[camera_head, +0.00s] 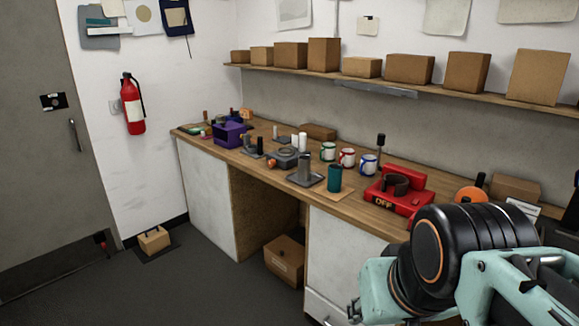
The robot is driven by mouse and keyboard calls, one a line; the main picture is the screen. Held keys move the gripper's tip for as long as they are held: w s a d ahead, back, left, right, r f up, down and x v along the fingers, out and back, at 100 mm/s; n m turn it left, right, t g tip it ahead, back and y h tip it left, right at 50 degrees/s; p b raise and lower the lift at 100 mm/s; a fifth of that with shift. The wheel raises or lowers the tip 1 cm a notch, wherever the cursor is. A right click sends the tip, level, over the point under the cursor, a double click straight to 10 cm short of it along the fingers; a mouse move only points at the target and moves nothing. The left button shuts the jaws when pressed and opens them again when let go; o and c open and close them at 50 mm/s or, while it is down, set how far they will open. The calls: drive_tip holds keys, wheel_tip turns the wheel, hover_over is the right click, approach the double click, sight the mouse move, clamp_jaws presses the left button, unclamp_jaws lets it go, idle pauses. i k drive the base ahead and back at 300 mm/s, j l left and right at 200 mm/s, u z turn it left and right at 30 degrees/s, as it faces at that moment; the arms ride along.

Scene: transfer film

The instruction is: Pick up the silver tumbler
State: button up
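The silver tumbler appears to be the grey metallic cylinder (304,168) standing upright near the front of the wooden counter, on or at a dark flat tray (304,181). A teal tumbler (334,178) stands just to its right. My teal and black arm fills the lower right, well apart from the tumbler. Small dark parts at its lower left end may belong to my gripper (354,311); its fingers cannot be made out.
A red device marked OFF (398,191) stands right of the teal tumbler. Several striped mugs (347,158) and two white cylinders (298,141) stand behind. A grey device (283,157) is at left. Cardboard boxes line the shelf (400,88).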

sight(304, 172)
drive_tip(key=i+j, duration=0.2)
drive_tip(key=i, duration=0.3)
drive_tip(key=i+j, duration=0.2)
drive_tip(key=i, duration=0.3)
